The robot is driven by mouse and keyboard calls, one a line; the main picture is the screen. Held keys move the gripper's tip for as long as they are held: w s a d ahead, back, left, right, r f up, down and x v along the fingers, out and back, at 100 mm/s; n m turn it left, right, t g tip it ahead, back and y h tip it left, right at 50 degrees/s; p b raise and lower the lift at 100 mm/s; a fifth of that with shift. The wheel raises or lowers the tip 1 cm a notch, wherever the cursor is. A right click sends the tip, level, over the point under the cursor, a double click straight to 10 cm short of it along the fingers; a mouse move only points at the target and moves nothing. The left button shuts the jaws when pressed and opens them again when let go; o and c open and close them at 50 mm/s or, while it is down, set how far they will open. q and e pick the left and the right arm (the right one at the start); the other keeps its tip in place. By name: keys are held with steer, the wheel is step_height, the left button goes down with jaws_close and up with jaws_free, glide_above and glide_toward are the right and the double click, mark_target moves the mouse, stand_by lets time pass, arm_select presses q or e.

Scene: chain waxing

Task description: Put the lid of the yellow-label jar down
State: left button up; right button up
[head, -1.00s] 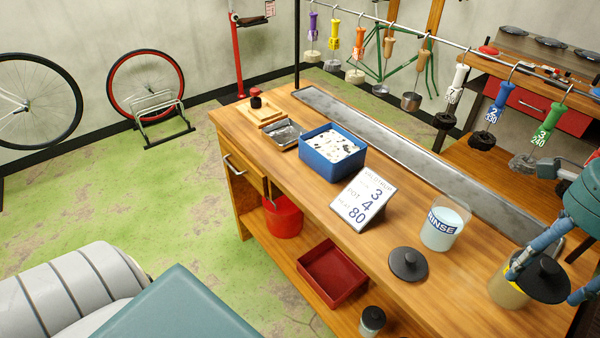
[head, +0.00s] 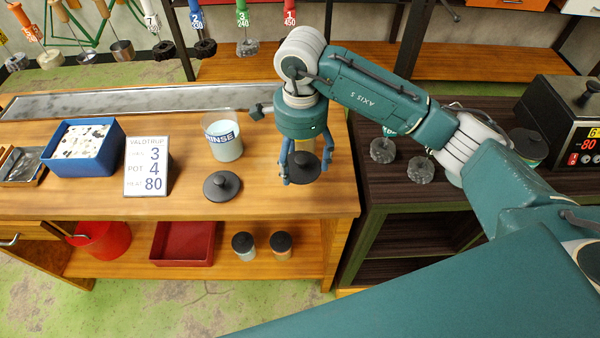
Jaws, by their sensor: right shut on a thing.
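The black round lid (head: 304,171) with a knob is between the fingers of my right gripper (head: 307,172), which is shut on it. The gripper points down over the wooden bench, one finger on either side of the lid. A jar with yellowish contents (head: 305,145) shows just behind the lid, partly hidden by the gripper. Its label cannot be made out. I cannot tell whether the lid touches the bench top or is a little above it. My left gripper is not in view.
Another black lid (head: 221,186) lies on the bench (head: 260,205) to the left, before the RINSE jar (head: 224,138). A sign card (head: 147,166) and a blue bin (head: 84,148) stand farther left. A dark cabinet (head: 400,190) adjoins on the right. Bare bench lies around the held lid.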

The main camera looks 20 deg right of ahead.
mark_target(301, 168)
step_height(301, 168, down, 4)
steer(key=shift+r+p, duration=0.25)
steer(key=shift+p, duration=0.1)
step_height(301, 168, down, 3)
steer(key=shift+f+p, duration=0.2)
steer(key=shift+p, duration=0.35)
steer(key=shift+f, duration=0.25)
steer(key=o, duration=1.1)
steer(key=shift+c, duration=0.2)
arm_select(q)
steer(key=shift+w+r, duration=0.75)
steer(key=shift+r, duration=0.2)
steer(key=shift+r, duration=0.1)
